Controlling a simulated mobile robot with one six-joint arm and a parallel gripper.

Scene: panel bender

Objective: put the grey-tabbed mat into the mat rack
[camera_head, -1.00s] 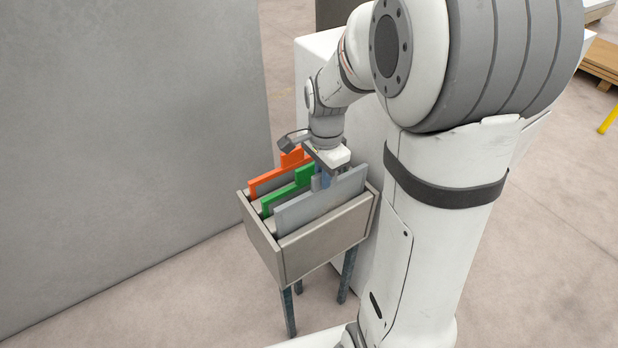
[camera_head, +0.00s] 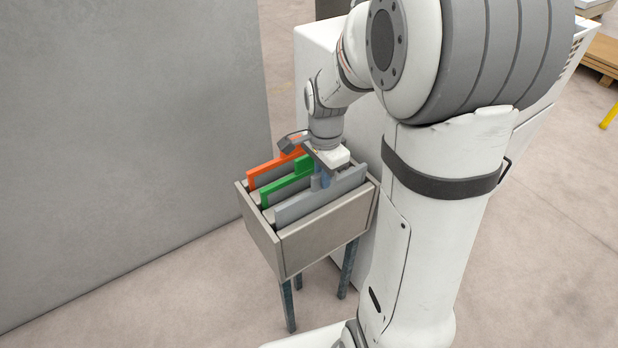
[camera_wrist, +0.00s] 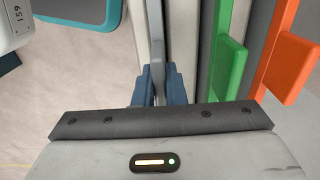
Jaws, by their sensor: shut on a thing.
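The grey-tabbed mat (camera_head: 296,208) stands upright in the front slot of the mat rack (camera_head: 322,240), with its upper edge showing above the rack's front wall. My gripper (camera_head: 323,178) is above the rack and shut on the mat's grey tab. In the wrist view my blue fingers (camera_wrist: 158,88) close on the tab (camera_wrist: 157,75) from both sides. The mat's lower part is hidden inside the rack.
A green-tabbed mat (camera_head: 283,188) and an orange-tabbed mat (camera_head: 268,173) stand in the slots behind. Both also show right of my fingers in the wrist view. A large grey panel (camera_head: 120,130) stands left of the rack, and a white cabinet (camera_head: 365,125) stands behind it.

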